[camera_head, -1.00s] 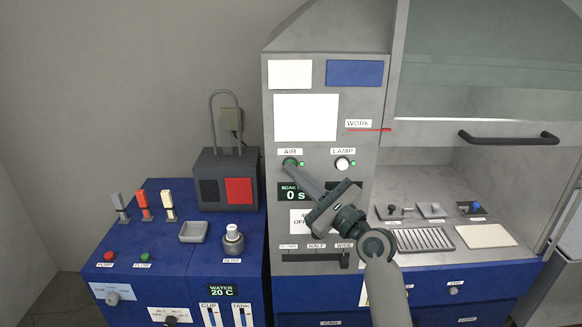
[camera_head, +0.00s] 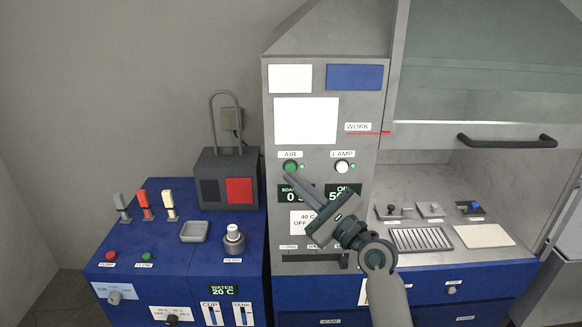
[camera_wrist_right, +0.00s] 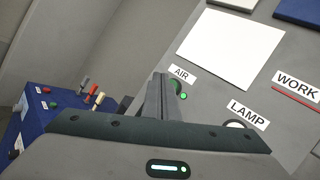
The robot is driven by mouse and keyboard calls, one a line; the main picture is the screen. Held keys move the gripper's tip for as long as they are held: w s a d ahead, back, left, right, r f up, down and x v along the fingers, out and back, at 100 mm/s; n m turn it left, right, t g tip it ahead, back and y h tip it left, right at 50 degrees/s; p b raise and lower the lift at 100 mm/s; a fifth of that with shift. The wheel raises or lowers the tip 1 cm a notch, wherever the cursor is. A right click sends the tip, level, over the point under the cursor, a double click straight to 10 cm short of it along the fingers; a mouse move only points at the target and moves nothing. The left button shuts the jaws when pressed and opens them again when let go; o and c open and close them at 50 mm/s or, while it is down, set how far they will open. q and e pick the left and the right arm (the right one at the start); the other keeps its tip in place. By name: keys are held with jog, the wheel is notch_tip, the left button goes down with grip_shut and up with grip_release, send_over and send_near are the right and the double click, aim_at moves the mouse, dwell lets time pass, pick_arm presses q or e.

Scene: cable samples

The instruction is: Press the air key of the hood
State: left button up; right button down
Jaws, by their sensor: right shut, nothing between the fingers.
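The green air key (camera_head: 290,166) sits under the AIR label on the grey front panel of the hood (camera_head: 383,75). A small lit green lamp (camera_head: 302,167) is beside it. My right gripper (camera_head: 289,179) is shut and empty, its fingertips just below and in front of the air key in the head view. In the right wrist view the shut fingers (camera_wrist_right: 160,80) point at the key, which shows partly behind them as a green edge (camera_wrist_right: 175,87). I cannot tell the exact gap to the key. My left gripper is not in view.
Displays and labels lie below, partly behind my gripper. A blue bench (camera_head: 150,240) with levers and knobs stands to the left.

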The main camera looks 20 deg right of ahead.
jog(key=s+p, duration=0.1)
jog(key=s, duration=0.1)
jog(key=s+a, duration=0.1)
jog(key=s, duration=0.1)
jog(key=shift+s+a+p, duration=0.1)
jog(key=shift+s+p, duration=0.05)
jog(key=shift+p, duration=0.25)
dwell(1.1)
